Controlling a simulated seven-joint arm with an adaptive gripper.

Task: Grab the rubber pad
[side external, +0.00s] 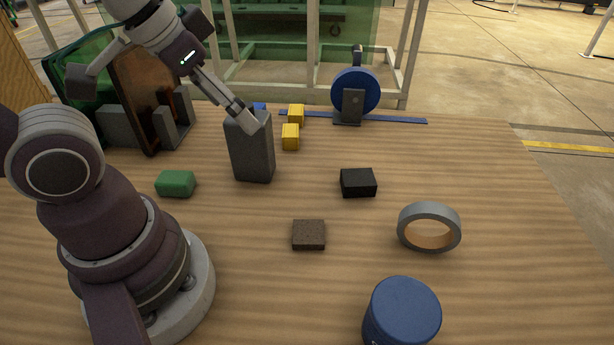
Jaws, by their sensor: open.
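A black rectangular block (358,182), which may be the rubber pad, lies flat on the table right of centre. A dark brown, rough-looking block (309,235) lies nearer the camera; I cannot tell for certain which of the two is the rubber pad. My gripper (250,122) is open, pointing down and to the right at the top of a tall dark grey box (251,148). Its fingertips overlap the box's top edge in this view; whether they touch it or reach inside cannot be told. My gripper is left of and behind both blocks.
A green block (175,184) lies near my base. Yellow blocks (290,137) stand right of the grey box. A blue disc (356,92) stands upright at the back. A tape roll (429,227) and blue cylinder (403,312) occupy the right front. Grey holders (122,127) stand back left.

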